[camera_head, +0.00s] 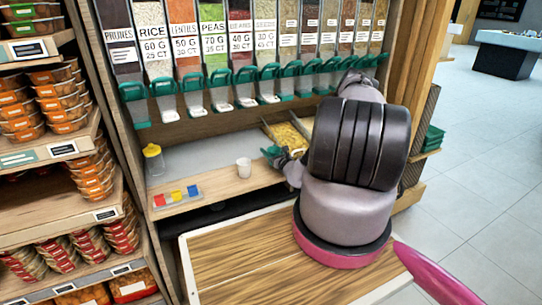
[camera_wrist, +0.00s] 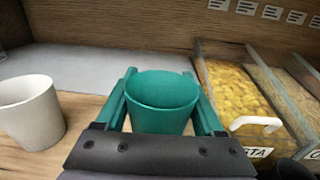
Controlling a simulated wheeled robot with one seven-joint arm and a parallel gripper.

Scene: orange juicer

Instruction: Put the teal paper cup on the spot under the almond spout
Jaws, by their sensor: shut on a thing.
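The teal paper cup (camera_wrist: 162,100) is upright between the two fingers of my gripper (camera_wrist: 160,76) in the wrist view. My gripper is shut on it. In the head view my gripper (camera_head: 276,155) is over the right part of the wooden shelf (camera_head: 222,187), partly hidden by my arm, and the cup shows only as a small teal patch. A row of dispensers with teal spouts (camera_head: 190,86) hangs above the shelf. I cannot read which one is almond; several labels on the right are too small, and my arm covers part of the row.
A white cup (camera_head: 243,168) stands left of my gripper, also in the wrist view (camera_wrist: 30,108). Right of the teal cup is a pasta bin (camera_wrist: 235,85) with a white handle. A yellow-lidded jar (camera_head: 153,159) and a tray of coloured blocks (camera_head: 177,196) stand farther left. Grey shelf surface behind is clear.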

